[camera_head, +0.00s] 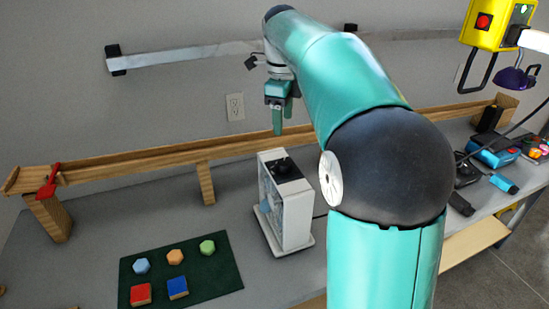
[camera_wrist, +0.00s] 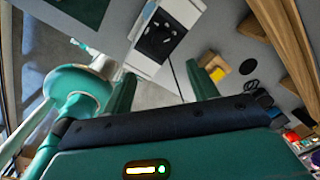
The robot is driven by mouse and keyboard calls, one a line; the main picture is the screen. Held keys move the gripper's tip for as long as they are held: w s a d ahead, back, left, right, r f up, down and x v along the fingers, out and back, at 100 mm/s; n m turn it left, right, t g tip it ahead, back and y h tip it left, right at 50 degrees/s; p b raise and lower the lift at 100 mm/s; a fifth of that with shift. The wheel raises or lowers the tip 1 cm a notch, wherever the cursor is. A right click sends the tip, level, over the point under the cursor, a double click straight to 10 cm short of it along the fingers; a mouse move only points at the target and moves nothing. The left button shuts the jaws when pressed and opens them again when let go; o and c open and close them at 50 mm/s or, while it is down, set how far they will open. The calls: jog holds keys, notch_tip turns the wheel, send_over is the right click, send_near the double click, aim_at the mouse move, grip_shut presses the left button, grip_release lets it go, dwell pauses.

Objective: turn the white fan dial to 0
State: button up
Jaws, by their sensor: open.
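The white fan (camera_head: 296,215) stands upright on the grey table, with a black panel on its top. The dark dial (camera_head: 283,166) sits on that panel; its setting is too small to read. In the wrist view the fan (camera_wrist: 146,66) shows at the top middle, tilted, with the dial (camera_wrist: 156,37) on its black panel. My gripper (camera_head: 282,124) is open and empty, pointing down above the fan and apart from the dial. In the wrist view its two green fingers (camera_wrist: 162,82) are spread, below the fan in the picture.
A long wooden rail (camera_head: 150,168) on posts runs behind the fan along the wall. A dark green mat (camera_head: 215,270) with several coloured blocks lies at the front left. A yellow device (camera_head: 490,25), a blue box (camera_head: 492,152) and small tools are at the right.

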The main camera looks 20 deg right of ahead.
aim_at(284, 162)
jog(key=f, duration=0.9)
jog(key=d+f, duration=0.1)
jog(key=f, duration=0.3)
jog(key=shift+w+f, duration=0.3)
jog(key=shift+f, duration=0.05)
jog(key=c, duration=1)
